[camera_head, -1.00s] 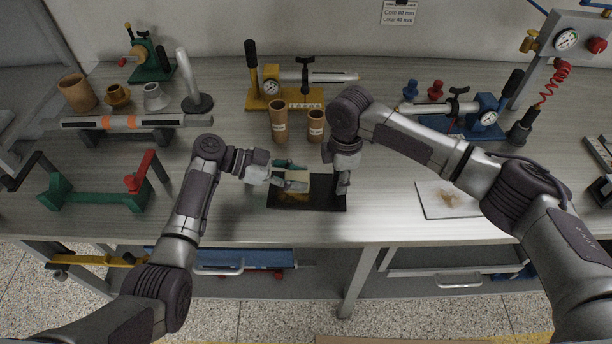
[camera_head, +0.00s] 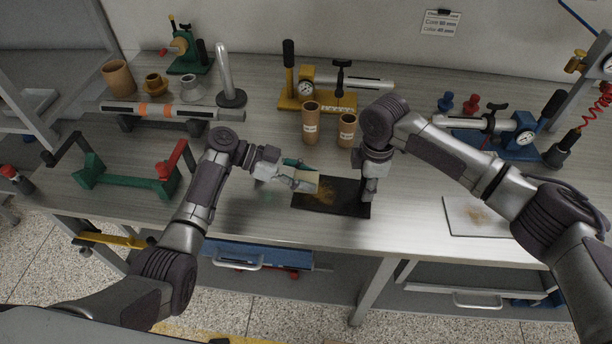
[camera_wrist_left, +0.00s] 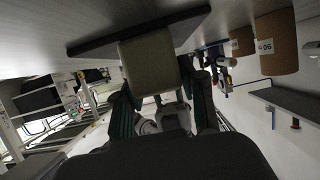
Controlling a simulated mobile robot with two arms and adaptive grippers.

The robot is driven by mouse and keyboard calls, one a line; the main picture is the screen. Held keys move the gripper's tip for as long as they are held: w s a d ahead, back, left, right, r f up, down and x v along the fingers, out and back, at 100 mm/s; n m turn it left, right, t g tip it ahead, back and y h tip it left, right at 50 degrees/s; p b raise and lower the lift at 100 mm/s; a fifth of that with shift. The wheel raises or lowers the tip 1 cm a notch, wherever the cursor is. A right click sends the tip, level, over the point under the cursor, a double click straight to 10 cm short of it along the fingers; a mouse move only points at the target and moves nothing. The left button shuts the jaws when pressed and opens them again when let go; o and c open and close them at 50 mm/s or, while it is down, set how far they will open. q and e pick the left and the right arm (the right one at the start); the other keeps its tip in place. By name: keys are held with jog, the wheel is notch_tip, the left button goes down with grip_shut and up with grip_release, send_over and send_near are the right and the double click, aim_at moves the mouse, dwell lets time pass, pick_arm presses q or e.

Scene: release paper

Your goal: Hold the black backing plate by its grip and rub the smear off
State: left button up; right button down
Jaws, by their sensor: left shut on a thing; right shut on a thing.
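The black backing plate (camera_head: 345,208) lies flat on the bench in the head view, with a brownish smear (camera_head: 326,190) near its middle and left part. My right gripper (camera_head: 368,190) points down at the plate's right end and is shut, on the grip as it appears; the gripper hides the grip itself. My left gripper (camera_head: 294,176) is shut on a beige block (camera_head: 307,182) at the plate's left end. In the left wrist view the block (camera_wrist_left: 150,62) sits between the fingers, right by the plate (camera_wrist_left: 95,42). Whether it touches the plate is unclear.
Two brown tubes (camera_head: 311,124) and a yellow gauge stand (camera_head: 330,102) are behind the plate. A green stand with a red lever (camera_head: 125,180) is to the left. A white sheet with a brownish mark (camera_head: 470,214) lies right. Bare bench lies in front of the plate.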

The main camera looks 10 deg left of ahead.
aim_at(316, 182)
pick_arm(q)
jog(key=shift+s+d, duration=0.1)
jog(key=shift+d, duration=2)
jog(key=shift+s+d+f, duration=0.15)
jog(key=shift+d, duration=1.7)
jog(key=shift+s, duration=0.6)
jog(key=shift+w+a+r, duration=0.1)
jog(key=shift+a, duration=1)
jog(key=shift+w+a+r, duration=0.1)
jog(key=shift+a, duration=1)
jog(key=shift+w+a+f, duration=0.1)
jog(key=shift+a, duration=1.9)
jog(key=shift+s+d, duration=0.2)
jog(key=shift+d, duration=4.05)
jog(key=shift+r, duration=0.2)
jog(key=shift+r, duration=2.95)
